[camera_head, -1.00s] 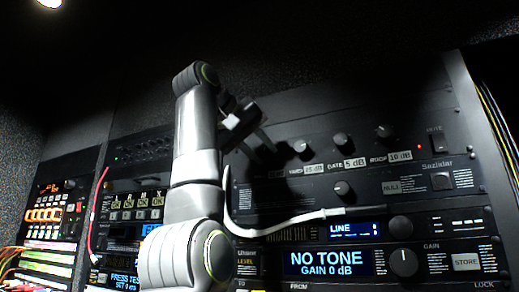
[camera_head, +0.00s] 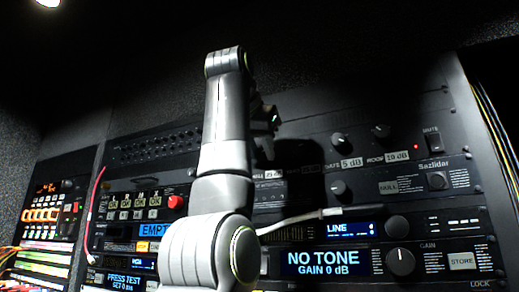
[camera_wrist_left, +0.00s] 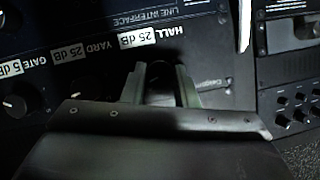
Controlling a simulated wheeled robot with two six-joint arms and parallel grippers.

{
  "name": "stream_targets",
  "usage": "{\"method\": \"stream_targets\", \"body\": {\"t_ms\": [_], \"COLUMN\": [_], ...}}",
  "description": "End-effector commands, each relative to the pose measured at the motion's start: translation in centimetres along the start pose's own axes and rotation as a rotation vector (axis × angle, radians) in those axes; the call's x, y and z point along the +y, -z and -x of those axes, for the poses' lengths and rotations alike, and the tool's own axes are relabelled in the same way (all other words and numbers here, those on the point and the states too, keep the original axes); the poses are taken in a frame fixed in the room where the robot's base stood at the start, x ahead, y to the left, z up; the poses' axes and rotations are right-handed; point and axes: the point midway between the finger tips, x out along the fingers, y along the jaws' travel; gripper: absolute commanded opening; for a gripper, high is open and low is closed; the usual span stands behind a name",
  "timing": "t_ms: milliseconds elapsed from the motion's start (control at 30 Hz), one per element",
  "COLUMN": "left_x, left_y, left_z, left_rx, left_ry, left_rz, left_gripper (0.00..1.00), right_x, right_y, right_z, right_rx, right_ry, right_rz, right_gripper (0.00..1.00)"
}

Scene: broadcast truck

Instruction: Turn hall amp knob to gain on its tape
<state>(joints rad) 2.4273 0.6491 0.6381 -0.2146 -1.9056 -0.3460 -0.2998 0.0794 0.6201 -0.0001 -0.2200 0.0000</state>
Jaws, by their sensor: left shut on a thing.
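The hall tape (camera_wrist_left: 151,37) reads "HALL 25 dB" and appears upside down in the left wrist view. The hall amp knob (camera_wrist_left: 160,84) is a dark shape just below that tape, between my left gripper's fingers. My left gripper (camera_wrist_left: 160,82) is shut on this knob. The knob's pointer is too dark to read. My right gripper is not in view.
The yard tape (camera_wrist_left: 80,53) reads 25 dB. The gate knob (camera_head: 338,140) and roof knob (camera_head: 381,132) stand to the right of my gripper.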

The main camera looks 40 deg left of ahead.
Motion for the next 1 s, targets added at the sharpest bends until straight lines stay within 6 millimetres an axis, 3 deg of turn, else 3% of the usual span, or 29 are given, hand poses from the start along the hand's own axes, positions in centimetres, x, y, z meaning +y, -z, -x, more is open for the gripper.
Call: {"method": "stream_targets", "body": {"t_ms": [300,833,867,1000], "left_x": [0.10,0.09,0.09,0.09], "left_y": [0.01,0.03,0.03,0.02], "left_z": [-0.03,-0.01,-0.01,0.00], "left_rx": [0.006,0.007,0.007,0.006], "left_ry": [0.049,0.058,0.058,0.057], "left_rz": [-0.108,-0.128,-0.128,-0.128], "left_gripper": [0.04,0.04,0.28,0.46], "right_x": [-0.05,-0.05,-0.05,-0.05], "right_y": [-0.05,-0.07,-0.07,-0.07], "right_z": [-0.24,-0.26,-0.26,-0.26], "right_rx": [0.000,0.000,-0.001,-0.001], "right_ry": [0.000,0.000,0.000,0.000], "right_rz": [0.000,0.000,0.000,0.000], "right_gripper": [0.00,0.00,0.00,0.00]}}
